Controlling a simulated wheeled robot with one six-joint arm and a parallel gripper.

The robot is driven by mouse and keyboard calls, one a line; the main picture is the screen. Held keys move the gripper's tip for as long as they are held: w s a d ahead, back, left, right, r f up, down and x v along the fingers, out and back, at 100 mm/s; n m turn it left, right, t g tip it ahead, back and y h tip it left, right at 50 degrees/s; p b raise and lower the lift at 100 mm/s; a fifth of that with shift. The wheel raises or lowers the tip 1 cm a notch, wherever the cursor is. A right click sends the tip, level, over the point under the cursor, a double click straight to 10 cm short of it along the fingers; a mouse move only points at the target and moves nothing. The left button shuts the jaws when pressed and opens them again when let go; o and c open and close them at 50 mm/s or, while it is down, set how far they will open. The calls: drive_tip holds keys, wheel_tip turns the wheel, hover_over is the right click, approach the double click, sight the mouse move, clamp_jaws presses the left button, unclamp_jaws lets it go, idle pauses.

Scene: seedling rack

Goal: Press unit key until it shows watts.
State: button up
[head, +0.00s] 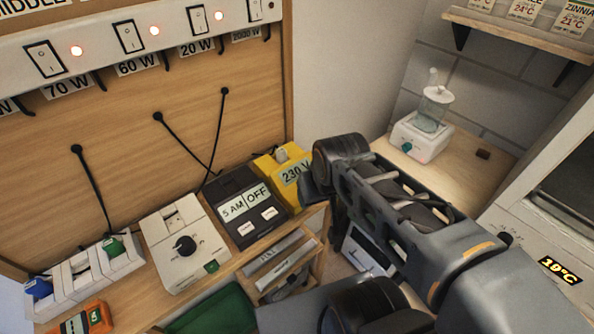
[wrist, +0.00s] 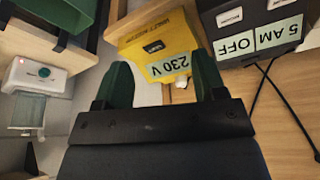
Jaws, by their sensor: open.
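The yellow meter (head: 268,164) stands at the right end of the wooden shelf in the head view. Its display (head: 296,171) reads 230 V. In the wrist view the yellow meter (wrist: 142,50) appears upside down, its display (wrist: 169,67) again reading 230 V, with a small dark key (wrist: 153,47) on the same face. My gripper (wrist: 164,78) is open and empty, its two green fingers spread on either side of the display in the picture. I cannot tell the gap to the meter. In the head view my arm hides the fingers and part of the meter.
A black timer (head: 240,188) reading 5 AM OFF stands beside the meter. A white dial box (head: 172,258) and a power strip (head: 78,274) are further left. A green bin (head: 212,312) is below. A glass-topped white device (head: 412,142) stands at the back right.

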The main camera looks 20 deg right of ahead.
clamp_jaws()
idle(0.7)
idle(1.1)
